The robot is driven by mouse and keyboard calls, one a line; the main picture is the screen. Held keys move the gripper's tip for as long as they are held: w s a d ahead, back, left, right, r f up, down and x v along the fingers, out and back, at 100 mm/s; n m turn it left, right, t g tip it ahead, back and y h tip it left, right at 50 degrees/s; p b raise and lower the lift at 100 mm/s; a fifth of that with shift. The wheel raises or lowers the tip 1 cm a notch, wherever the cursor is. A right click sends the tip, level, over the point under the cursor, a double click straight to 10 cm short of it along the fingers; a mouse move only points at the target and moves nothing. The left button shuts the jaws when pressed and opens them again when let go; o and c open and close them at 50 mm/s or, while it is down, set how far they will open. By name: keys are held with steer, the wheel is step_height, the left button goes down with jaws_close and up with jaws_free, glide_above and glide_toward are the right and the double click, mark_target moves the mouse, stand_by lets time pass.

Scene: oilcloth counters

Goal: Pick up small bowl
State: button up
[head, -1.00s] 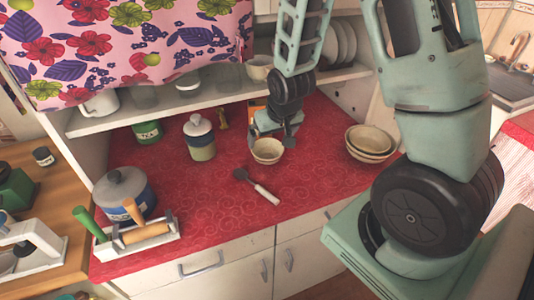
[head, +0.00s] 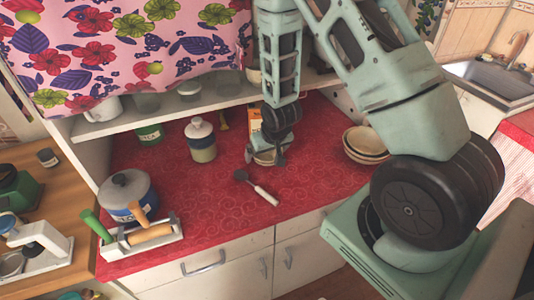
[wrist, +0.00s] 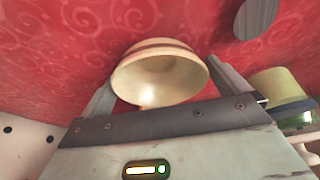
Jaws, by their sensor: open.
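The small bowl (wrist: 160,78) is cream with a brown band. In the wrist view it sits between the two fingers of my open gripper (wrist: 163,72), its hollow facing the camera. I see no finger clearly closed on it. In the head view my gripper (head: 268,153) is down at the red counter, and it hides most of the small bowl.
Stacked larger bowls (head: 366,143) stand to the right on the red counter (head: 215,205). A brush-like tool (head: 258,188) lies in front. A lidded canister (head: 201,140) and a pot (head: 127,192) stand left. A shelf (head: 120,124) runs behind.

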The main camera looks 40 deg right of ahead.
steer(key=shift+c, duration=0.3)
steer(key=c, duration=0.8)
